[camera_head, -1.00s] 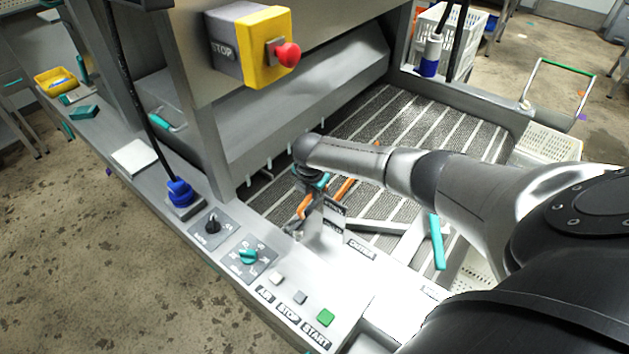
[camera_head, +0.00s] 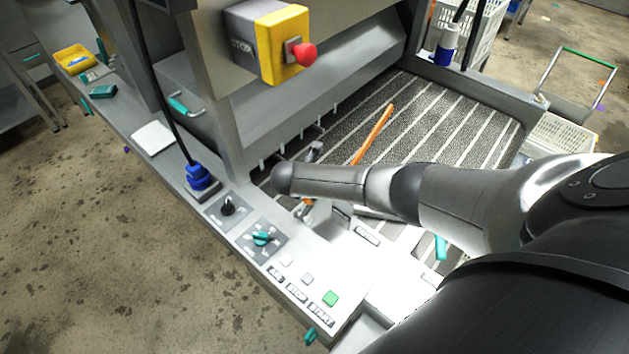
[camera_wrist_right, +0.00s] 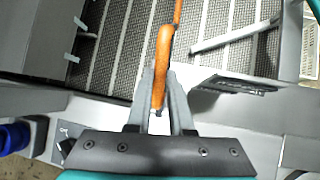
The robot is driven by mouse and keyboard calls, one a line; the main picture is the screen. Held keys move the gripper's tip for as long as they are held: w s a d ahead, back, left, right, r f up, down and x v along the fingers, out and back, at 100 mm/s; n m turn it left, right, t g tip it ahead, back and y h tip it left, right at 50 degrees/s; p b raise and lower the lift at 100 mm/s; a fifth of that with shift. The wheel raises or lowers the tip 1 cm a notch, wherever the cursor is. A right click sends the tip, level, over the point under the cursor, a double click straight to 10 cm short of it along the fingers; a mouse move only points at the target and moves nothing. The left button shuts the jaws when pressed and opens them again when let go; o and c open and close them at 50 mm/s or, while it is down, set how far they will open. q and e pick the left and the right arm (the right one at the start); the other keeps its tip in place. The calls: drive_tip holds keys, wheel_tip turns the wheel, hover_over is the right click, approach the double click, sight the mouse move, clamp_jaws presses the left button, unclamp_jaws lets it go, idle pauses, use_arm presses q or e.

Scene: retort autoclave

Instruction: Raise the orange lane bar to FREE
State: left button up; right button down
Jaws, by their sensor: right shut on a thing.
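The orange lane bar (camera_head: 373,135) slants over the dark striped lane bed in the head view, its far end up and right. Its near part is hidden by my right arm, with a bit of orange showing below it. In the right wrist view the bar (camera_wrist_right: 162,65) runs up from between the fingers of my right gripper (camera_wrist_right: 158,108), which is shut on its near end. A dark label plate (camera_wrist_right: 236,84) is right of the fingers; its lettering is unreadable. My left gripper is not in view.
A panel with a teal knob (camera_head: 262,238) and green START button (camera_head: 331,298) lies in front of the lane. A yellow box with a red stop button (camera_head: 304,54) hangs above. A blue connector (camera_head: 201,178) stands left. The far lane bed (camera_head: 450,115) is clear.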

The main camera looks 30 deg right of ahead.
drive_tip(key=shift+w+a, duration=0.1)
drive_tip(key=shift+a, duration=0.25)
drive_tip(key=c, duration=1.2)
unclamp_jaws()
drive_tip(key=shift+r, duration=0.1)
drive_tip(key=shift+o, duration=1)
drive_tip(key=shift+a+r, duration=0.1)
drive_tip(key=shift+a, duration=0.05)
drive_tip(key=shift+o, duration=0.8)
drive_tip(key=shift+s, duration=0.2)
drive_tip(key=shift+o, duration=0.2)
drive_tip(key=shift+w+d, duration=0.1)
drive_tip(key=shift+d, duration=0.1)
drive_tip(key=p+v, duration=0.3)
drive_tip(key=v, duration=1.2)
drive_tip(key=shift+a, duration=0.15)
